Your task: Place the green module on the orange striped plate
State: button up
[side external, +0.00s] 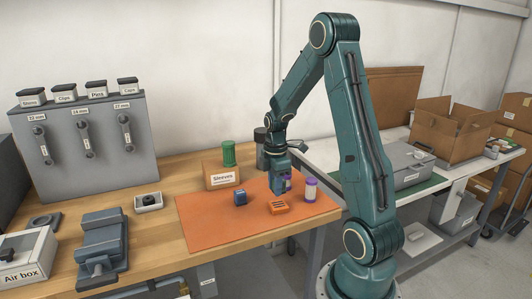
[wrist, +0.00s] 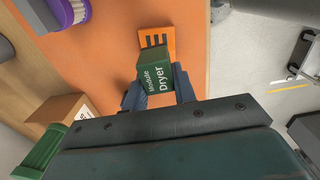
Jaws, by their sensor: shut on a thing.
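My gripper (wrist: 158,88) is shut on the green module (wrist: 153,76), a dark green block lettered "Module Dryer", held between its two blue-grey fingers. The orange striped plate (wrist: 157,41), orange with dark stripes, shows just beyond the module in the wrist view. The module overlaps its near edge there; I cannot tell the gap in height. In the side view the plate (side external: 279,207) lies on the orange mat, in front of and below my gripper (side external: 281,188). The green module is not clear in the side view.
A small blue block (side external: 240,198) is on the orange mat (side external: 215,230), left of the plate. A purple and white cylinder (side external: 310,190) stands to the right. The Sleeves box (side external: 221,177) and a green canister (side external: 229,154) stand behind. The mat's front is clear.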

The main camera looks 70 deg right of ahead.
aim_at(274, 206)
jog(key=shift+f, duration=2.15)
jog(key=shift+f, duration=0.15)
jog(key=o, duration=1)
notch_tip(274, 206, up, 12)
jog(key=shift+f, duration=0.25)
jog(key=shift+r, duration=0.4)
